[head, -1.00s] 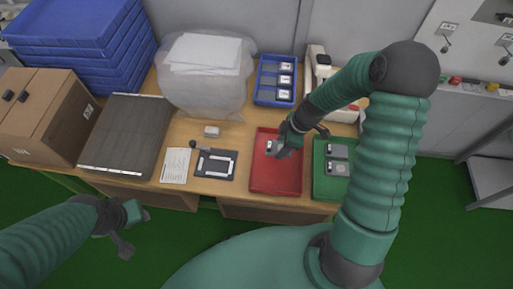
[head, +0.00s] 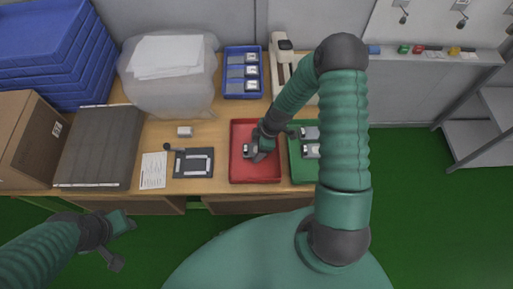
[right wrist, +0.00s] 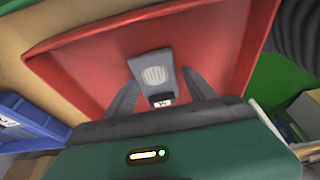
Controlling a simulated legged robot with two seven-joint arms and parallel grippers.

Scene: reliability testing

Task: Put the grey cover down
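A small grey cover (right wrist: 153,72) with a round ribbed patch and a white label lies in the red tray (right wrist: 90,58). In the head view the cover (head: 249,150) shows at the left of the red tray (head: 256,176), partly hidden by my right gripper (head: 257,149). In the right wrist view, the fingers of my right gripper (right wrist: 160,83) stand apart on either side of the cover, with a gap at the right finger. Whether the left finger touches it is hard to tell. My left gripper (head: 124,243) is empty and open, in front of the table.
A green tray (head: 303,178) with grey parts stands right of the red tray. Blue crates (head: 45,50) are at the left.

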